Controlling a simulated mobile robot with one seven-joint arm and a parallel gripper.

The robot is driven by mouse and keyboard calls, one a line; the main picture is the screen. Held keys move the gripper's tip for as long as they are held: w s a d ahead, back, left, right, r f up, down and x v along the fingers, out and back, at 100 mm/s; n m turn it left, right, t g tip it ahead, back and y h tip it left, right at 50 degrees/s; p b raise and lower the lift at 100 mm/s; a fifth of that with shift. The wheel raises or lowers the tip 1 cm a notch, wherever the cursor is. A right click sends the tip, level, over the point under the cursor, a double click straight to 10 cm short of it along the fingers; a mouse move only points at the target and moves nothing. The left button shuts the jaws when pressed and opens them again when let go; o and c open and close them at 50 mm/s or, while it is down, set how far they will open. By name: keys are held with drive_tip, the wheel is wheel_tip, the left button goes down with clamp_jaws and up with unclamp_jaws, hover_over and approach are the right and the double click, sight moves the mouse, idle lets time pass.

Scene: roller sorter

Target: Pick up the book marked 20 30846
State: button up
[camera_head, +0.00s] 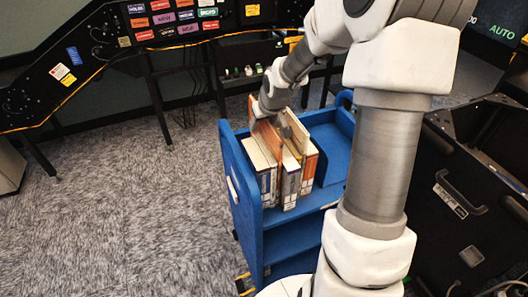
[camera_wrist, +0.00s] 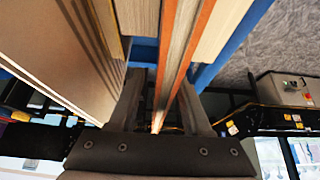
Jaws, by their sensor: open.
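Several upright books stand in a row on the top shelf of a blue cart (camera_head: 229,165). They include a white and blue book (camera_head: 265,180), a grey-spined book (camera_head: 291,184) and an orange-spined book (camera_head: 309,165). Spine labels are too small to read, so I cannot tell which is 20 30846. My gripper (camera_head: 281,122) points down at the top of the row. In the wrist view my gripper (camera_wrist: 160,90) is open, with a thin book with orange-brown covers (camera_wrist: 180,45) running between its fingers. Whether the fingers touch it is unclear.
Neighbouring books stand close on both sides, including a large pale one (camera_wrist: 55,60) in the wrist view. The cart's shelf right of the row is bare. A dark machine with a handle (camera_head: 465,190) stands at right, a black sorter panel (camera_head: 150,30) behind. Carpet at left is clear.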

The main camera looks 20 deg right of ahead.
drive_tip(key=shift+f, duration=0.15)
clamp_jaws()
idle(1.5)
